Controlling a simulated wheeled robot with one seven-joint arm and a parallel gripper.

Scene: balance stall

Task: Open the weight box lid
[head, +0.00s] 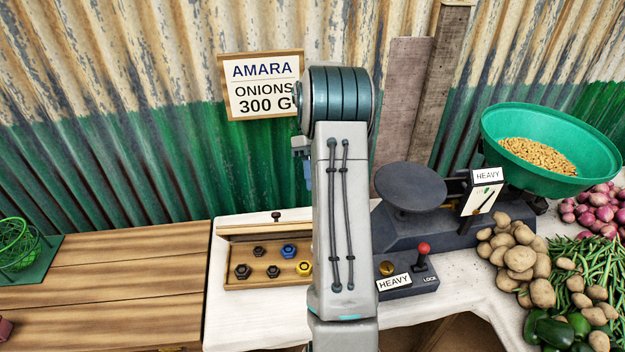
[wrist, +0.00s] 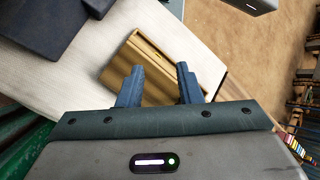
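The wooden weight box (head: 232,284) stands on the white cloth, left of my arm in the head view. Its lid (head: 245,229) is raised at the back edge, with a dark knob (head: 276,216) on top. Several weights show inside: dark ones, a blue one (head: 289,251) and a yellow one (head: 304,267). My arm hides the box's right end. The wrist view shows the box's brown wood (wrist: 152,62) beyond my gripper (wrist: 160,72). Its two blue-grey fingers are apart, with nothing seen held between them. In the head view my gripper is mostly hidden behind my arm.
A dark balance scale with a round pan (head: 410,184) stands right of my arm. In front is a lock box with a red-knobbed lever (head: 423,250). Potatoes (head: 520,260), beans and onions crowd the right. The wooden bench (head: 120,285) at left is largely clear.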

